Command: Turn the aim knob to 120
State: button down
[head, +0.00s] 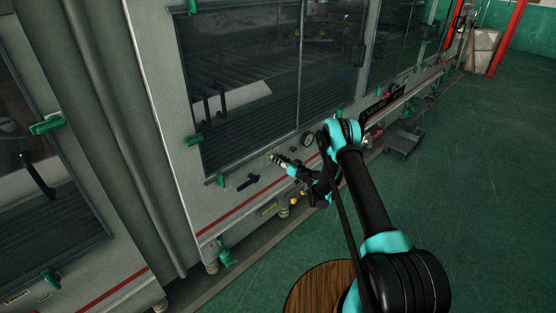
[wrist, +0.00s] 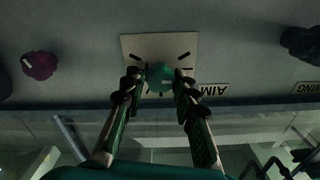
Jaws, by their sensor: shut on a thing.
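The aim knob (wrist: 160,74) is a teal knob on a pale square plate (wrist: 133,46) with black tick marks, in the wrist view. An upside-down AIM label (wrist: 208,90) sits beside the plate. My gripper (wrist: 157,80) is shut on the knob, with one finger at each side of it. The knob's pointer and the tick it faces cannot be made out. In the head view my gripper (head: 278,158) reaches the machine's front panel below the window. The knob is mostly hidden there.
A dark red knob (wrist: 39,65) and a black knob (wrist: 302,43) flank the plate at a distance. In the head view a round gauge (head: 308,139) and a black handle (head: 248,181) are close to my gripper. The green floor (head: 460,200) at right is mostly clear.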

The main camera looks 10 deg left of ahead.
jog(key=shift+m, duration=0.3)
jog(key=shift+d+f+m, duration=0.1)
jog(key=shift+d+m, duration=0.05)
jog(key=shift+m, duration=8.25)
jog(key=c, duration=1.2)
grip_release()
